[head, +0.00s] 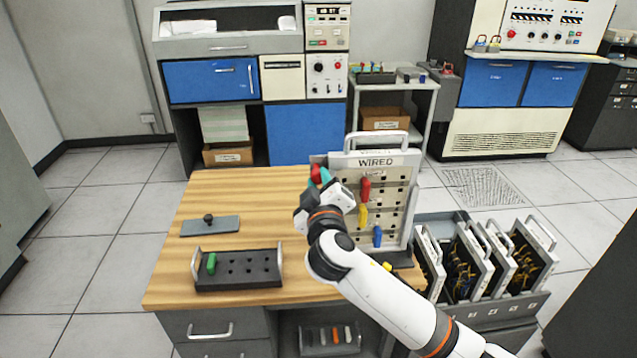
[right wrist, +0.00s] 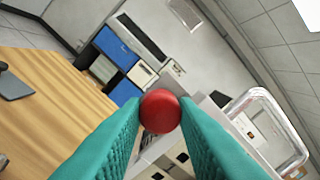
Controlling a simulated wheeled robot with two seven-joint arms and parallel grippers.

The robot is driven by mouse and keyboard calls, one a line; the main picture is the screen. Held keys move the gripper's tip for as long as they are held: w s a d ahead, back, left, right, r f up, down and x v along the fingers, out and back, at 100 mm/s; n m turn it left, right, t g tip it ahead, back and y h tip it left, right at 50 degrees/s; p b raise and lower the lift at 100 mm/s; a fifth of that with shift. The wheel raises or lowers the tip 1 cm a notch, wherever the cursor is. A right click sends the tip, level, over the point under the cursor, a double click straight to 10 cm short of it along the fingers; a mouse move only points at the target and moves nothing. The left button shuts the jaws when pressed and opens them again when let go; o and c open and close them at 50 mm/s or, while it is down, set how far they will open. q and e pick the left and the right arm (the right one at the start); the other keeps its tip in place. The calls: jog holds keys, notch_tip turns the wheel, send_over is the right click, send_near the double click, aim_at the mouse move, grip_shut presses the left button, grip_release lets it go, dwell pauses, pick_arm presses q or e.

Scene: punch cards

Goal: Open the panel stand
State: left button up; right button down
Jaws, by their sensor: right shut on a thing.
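The panel stand (head: 318,158) is at the right side of the wooden table. An upright panel marked WIRED (head: 403,168) is in it, with a handle on top and red, yellow and blue pegs in its face. My right gripper (head: 320,176) is at the stand's upper left edge, its teal fingers shut on a round red knob (head: 315,172). In the right wrist view the red knob (right wrist: 160,111) sits between the two fingertips. My right arm hides the stand's lower left part. My left gripper is not in view.
A black block (head: 238,275) with a green peg (head: 211,263) lies at the table's front left. A grey plate with a black knob (head: 209,219) lies behind it. A rack (head: 480,305) of wired panels stands to the right. The table's left and back are clear.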

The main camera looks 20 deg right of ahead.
jog(key=c, duration=1.6)
grip_release()
jog(key=shift+a+f, duration=0.1)
jog(key=shift+f, duration=0.1)
jog(key=o, duration=0.5)
jog(key=shift+s+r, duration=0.2)
jog(key=shift+s, duration=0.05)
jog(key=shift+s+f, duration=0.15)
jog(key=shift+s, duration=0.05)
jog(key=s+b, duration=0.1)
jog(key=s, duration=0.2)
jog(key=s+a, duration=0.1)
jog(key=s, duration=0.3)
jog(key=s+a+b, duration=0.1)
jog(key=s, duration=0.3)
jog(key=shift+s+a+b, duration=0.15)
jog(key=shift+s+b, duration=0.1)
jog(key=shift+b, duration=0.05)
